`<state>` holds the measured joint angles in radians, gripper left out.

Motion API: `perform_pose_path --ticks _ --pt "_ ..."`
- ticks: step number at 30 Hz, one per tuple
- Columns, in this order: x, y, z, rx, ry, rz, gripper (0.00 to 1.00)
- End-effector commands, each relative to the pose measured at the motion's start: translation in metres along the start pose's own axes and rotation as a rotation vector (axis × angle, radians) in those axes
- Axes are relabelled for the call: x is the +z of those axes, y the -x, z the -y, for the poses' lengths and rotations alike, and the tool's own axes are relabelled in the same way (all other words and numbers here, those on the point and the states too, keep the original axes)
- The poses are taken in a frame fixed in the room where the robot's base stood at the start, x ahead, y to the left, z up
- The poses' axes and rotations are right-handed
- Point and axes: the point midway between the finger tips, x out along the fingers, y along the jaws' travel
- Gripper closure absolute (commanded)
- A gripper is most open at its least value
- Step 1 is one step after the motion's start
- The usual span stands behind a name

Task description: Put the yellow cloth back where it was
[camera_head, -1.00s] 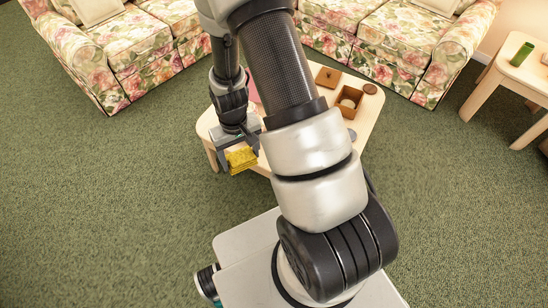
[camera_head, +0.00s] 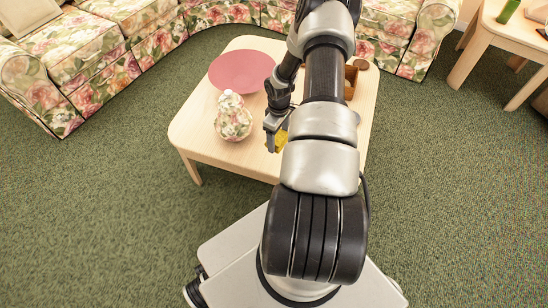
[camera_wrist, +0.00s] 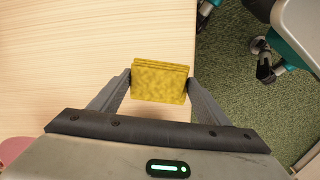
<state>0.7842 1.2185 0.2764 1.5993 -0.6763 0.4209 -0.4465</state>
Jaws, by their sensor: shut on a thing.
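The yellow cloth (camera_wrist: 159,82) is a folded, mottled yellow pad held between the two fingers of my gripper (camera_wrist: 159,86) in the wrist view. In the head view my gripper (camera_head: 276,138) is over the front part of the low wooden table (camera_head: 205,146), and part of the yellow cloth (camera_head: 281,142) shows beside the arm. In the wrist view the cloth is near the edge of the wooden table (camera_wrist: 70,60). I cannot tell how high it is above the top. My arm hides the right front of the table.
A floral lidded jar (camera_head: 233,122) stands just left of my gripper. A pink round dish (camera_head: 242,71) lies behind it. A brown wooden box (camera_head: 350,82) is partly hidden behind my arm. The table's left front is bare. Floral sofas (camera_head: 150,30) stand behind.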

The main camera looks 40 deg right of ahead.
Motion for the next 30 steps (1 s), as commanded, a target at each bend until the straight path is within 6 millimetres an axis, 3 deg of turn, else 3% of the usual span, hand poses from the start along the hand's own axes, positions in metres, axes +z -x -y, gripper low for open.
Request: perform_pose_path --ticks 6,21,30 --pt "0.002 -0.043 0.000 -0.002 0.001 0.001 0.48" --pt "0.002 -0.099 0.000 -0.001 0.000 0.001 0.48" --pt "0.002 -0.101 -0.001 0.000 0.000 0.000 0.48"
